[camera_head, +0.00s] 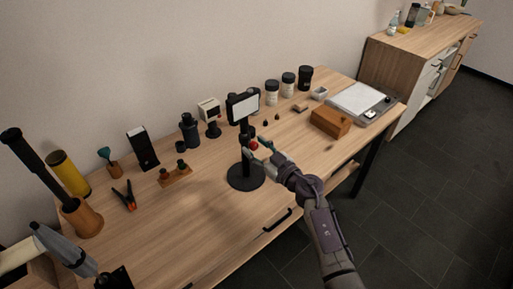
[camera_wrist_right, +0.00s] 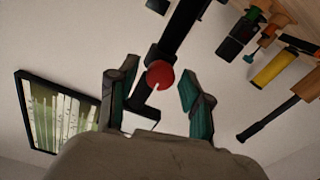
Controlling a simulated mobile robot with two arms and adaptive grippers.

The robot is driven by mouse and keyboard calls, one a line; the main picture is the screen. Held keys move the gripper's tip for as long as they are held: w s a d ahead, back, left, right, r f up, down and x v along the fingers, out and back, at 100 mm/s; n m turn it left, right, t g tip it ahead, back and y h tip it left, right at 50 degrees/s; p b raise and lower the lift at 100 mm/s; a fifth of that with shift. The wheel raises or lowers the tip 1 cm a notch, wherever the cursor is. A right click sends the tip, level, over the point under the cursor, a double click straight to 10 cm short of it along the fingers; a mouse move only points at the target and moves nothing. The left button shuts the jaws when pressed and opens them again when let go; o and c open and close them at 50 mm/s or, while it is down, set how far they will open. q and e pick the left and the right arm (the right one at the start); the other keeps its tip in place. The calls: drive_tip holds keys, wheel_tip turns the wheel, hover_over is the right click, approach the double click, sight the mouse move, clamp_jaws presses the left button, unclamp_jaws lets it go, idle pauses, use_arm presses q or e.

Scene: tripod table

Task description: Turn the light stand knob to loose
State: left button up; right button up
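The light stand (camera_head: 245,179) stands upright on the wooden table, with a round black base, a black pole and a white light panel (camera_head: 243,106) on top. Its red knob (camera_head: 254,146) sits on the side of the pole. My right gripper (camera_head: 260,147) reaches up to the knob from the front right. In the right wrist view the red knob (camera_wrist_right: 159,75) appears between the two teal-padded fingers of the gripper (camera_wrist_right: 157,72). The fingers are open, with a visible gap on each side of the knob.
The table (camera_head: 215,210) holds a small orange-handled clamp (camera_head: 125,196), a black cylinder (camera_head: 189,130), several jars (camera_head: 288,85) at the back and a brown box (camera_head: 330,121) to the right. A framed picture (camera_wrist_right: 60,115) shows in the wrist view.

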clamp_jaws()
